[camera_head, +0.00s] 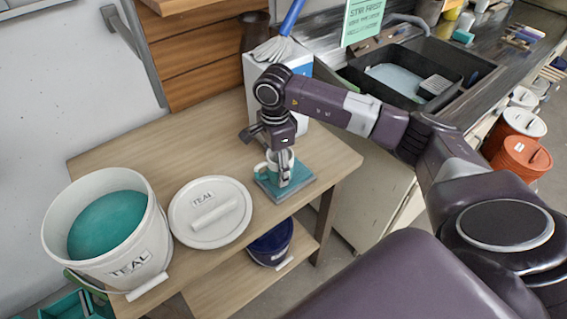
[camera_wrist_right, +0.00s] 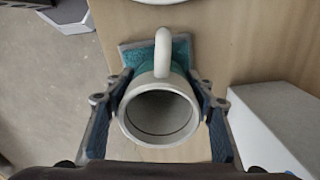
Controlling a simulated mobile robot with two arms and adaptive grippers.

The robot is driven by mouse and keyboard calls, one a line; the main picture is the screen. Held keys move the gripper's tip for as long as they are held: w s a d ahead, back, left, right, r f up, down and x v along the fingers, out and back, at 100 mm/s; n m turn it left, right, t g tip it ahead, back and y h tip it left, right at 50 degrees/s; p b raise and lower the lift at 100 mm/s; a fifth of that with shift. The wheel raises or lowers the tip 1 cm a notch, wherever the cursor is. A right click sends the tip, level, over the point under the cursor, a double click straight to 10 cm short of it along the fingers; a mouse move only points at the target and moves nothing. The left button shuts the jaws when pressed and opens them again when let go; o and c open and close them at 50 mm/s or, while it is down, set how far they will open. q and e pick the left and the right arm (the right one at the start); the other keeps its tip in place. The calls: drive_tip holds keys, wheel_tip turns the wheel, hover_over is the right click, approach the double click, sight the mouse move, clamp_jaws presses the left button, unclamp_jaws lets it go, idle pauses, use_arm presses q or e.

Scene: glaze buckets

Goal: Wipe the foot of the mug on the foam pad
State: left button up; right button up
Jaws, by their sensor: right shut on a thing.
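The mug (camera_head: 272,162) is pale inside and at the rim, with teal on its lower outside. The teal foam pad (camera_head: 299,187) lies on the wooden table. My right gripper (camera_head: 284,170) is shut on the mug, one finger on each side of its wall, and holds it upright at the pad. In the right wrist view I look into the empty mug (camera_wrist_right: 160,117), its handle toward the top, with the foam pad (camera_wrist_right: 181,52) behind it. The foot is hidden, so I cannot tell whether it touches the pad. My left gripper is out of view.
An open white TEAL bucket (camera_head: 137,250) of teal glaze (camera_head: 107,224) stands at the table's left. Its white lid (camera_head: 232,222) lies between bucket and pad. A dark blue bucket (camera_head: 271,243) is on the lower shelf. A white box (camera_head: 255,78) stands behind the arm.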

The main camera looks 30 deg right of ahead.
drive_tip(key=shift+a, duration=0.75)
drive_tip(key=shift+w+d+b, duration=0.1)
drive_tip(key=shift+d+b, duration=0.6)
drive_tip(key=shift+d, duration=0.95)
drive_tip(key=shift+w+d+b, duration=0.1)
drive_tip(key=shift+d+b, duration=0.5)
drive_tip(key=shift+d, duration=1.25)
wheel_tip(320, 180, up, 7)
drive_tip(key=p, duration=0.4)
drive_tip(key=shift+f, duration=0.15)
